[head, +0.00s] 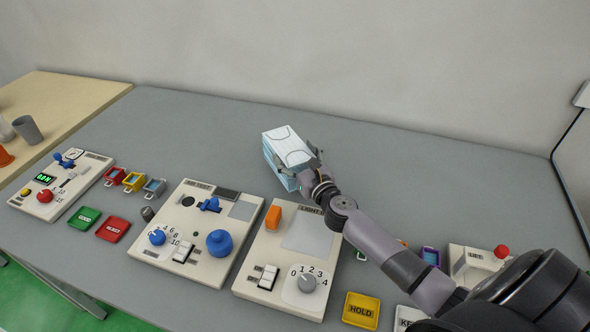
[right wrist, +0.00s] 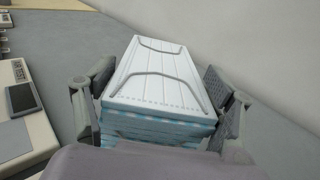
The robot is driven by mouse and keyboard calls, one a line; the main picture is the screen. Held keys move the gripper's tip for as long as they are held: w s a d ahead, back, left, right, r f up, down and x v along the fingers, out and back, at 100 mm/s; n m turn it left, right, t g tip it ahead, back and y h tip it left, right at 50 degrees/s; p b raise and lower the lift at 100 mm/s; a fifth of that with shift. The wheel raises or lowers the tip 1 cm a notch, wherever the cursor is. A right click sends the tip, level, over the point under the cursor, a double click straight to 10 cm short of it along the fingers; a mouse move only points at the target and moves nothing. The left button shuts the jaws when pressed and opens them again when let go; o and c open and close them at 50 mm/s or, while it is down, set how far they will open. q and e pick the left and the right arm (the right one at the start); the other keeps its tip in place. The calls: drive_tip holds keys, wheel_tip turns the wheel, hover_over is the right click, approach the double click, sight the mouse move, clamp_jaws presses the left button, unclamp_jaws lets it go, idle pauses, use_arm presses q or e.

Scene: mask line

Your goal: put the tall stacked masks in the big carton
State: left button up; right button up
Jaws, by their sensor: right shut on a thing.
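The tall stack of masks (head: 288,150) is in the middle of the head view, above the grey table behind the control panels. Its top mask is white with grey ear loops, and the layers under it are light blue. My right gripper (head: 312,170) is shut on the stack. In the right wrist view the stack (right wrist: 160,75) sits between the two fingers (right wrist: 160,100), one on each side. I cannot tell whether its underside touches the table. The big carton does not show in either view. My left gripper does not show.
Cream control panels (head: 195,232) stand along the front of the grey table (head: 400,165), with small coloured trays (head: 113,228) between them. A yellow HOLD tray (head: 361,310) lies at the front. The table's back half is clear. A wooden table (head: 60,95) with cups adjoins at left.

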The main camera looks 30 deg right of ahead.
wheel_tip(320, 180, down, 3)
drive_tip(key=shift+f+b, duration=0.15)
drive_tip(key=shift+b, duration=0.65)
drive_tip(key=shift+f, duration=0.25)
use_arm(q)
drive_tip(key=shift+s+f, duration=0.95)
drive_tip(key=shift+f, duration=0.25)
use_arm(e)
drive_tip(key=shift+r, duration=0.1)
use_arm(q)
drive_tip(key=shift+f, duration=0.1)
use_arm(e)
drive_tip(key=o, duration=1)
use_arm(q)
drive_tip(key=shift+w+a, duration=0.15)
use_arm(e)
drive_tip(key=o, duration=0.4)
